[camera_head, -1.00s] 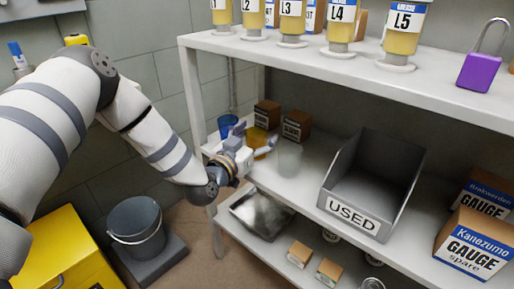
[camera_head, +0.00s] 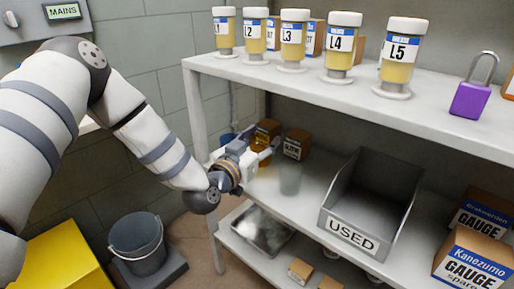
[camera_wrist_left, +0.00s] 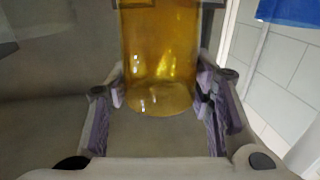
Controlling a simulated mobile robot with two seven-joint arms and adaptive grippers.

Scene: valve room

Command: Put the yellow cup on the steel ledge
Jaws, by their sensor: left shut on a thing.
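The yellow cup (camera_head: 261,150) is a see-through amber cup on the middle level of the white shelf, near its left end. My left gripper (camera_head: 262,154) is shut around it and partly covers it in the head view. In the left wrist view the cup (camera_wrist_left: 160,60) stands upright between the two purple-padded fingers (camera_wrist_left: 165,103). I cannot tell whether its base is clear of the shelf. No surface is clearly recognisable as the steel ledge. My right gripper is not in view.
The grey USED bin (camera_head: 345,237) stands further right. Labelled jars (camera_head: 293,40) line the upper shelf.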

